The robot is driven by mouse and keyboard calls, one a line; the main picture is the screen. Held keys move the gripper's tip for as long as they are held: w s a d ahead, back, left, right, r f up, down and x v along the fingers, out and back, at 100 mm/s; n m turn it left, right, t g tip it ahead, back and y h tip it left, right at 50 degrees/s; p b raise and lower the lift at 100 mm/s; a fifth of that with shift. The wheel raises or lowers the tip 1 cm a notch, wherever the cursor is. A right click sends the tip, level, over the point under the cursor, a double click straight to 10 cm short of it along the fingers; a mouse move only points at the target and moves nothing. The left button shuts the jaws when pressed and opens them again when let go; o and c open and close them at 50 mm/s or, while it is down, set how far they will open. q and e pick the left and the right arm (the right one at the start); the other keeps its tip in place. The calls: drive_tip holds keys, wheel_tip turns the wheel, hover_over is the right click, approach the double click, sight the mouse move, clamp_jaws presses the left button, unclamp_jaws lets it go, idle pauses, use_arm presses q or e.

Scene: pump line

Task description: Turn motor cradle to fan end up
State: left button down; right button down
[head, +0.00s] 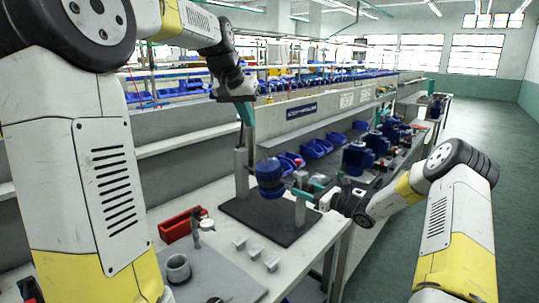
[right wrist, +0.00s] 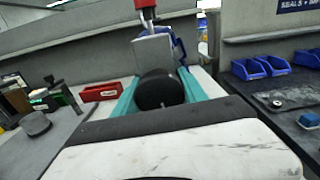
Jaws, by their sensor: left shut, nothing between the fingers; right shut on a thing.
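The motor cradle shows in the head view as a blue motor (head: 269,178) held between a left post (head: 242,172) and a right post (head: 300,205) on a dark base plate (head: 262,222). My right gripper (head: 304,191) is at the right post. In the right wrist view its teal fingers are shut on a black round knob (right wrist: 160,90), with a grey plate (right wrist: 153,50) and a bit of blue motor beyond. My left gripper (head: 246,114) is shut and empty, pointing down above the left post.
A red bin (head: 182,225), several small grey blocks (head: 255,253) and a grey cylinder (head: 178,268) stand on the light bench left of and before the base plate. Blue bins (head: 316,148) and more blue motors (head: 357,157) line the bench behind. The floor at right is clear.

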use_arm(q)
drive_tip(key=w+d+f, duration=0.1)
drive_tip(key=w+f, duration=0.1)
drive_tip(key=w, duration=0.5)
drive_tip(key=w+d+f, duration=0.1)
drive_tip(key=w+f, duration=0.1)
drive_tip(key=w, duration=0.5)
drive_tip(key=shift+m+h, duration=0.3)
drive_tip(key=shift+m, duration=0.3)
drive_tip(key=w+x, duration=0.1)
drive_tip(key=x, duration=0.6)
drive_tip(key=w+a+r+x, duration=0.1)
drive_tip(key=x, duration=0.5)
drive_tip(key=w+a+x, duration=0.1)
drive_tip(key=w+x, duration=0.1)
drive_tip(key=x, duration=0.5)
drive_tip(key=shift+w+d+r, duration=0.1)
drive_tip(key=shift+r, duration=0.05)
drive_tip(key=shift+s, duration=0.35)
drive_tip(key=shift+s+a+f, duration=0.2)
drive_tip(key=shift+s+a, duration=0.15)
drive_tip(key=shift+s, duration=0.4)
drive_tip(key=shift+s+a+f, duration=0.2)
drive_tip(key=shift+s+a, duration=0.15)
drive_tip(key=shift+s, duration=0.45)
drive_tip(key=shift+s, duration=0.1)
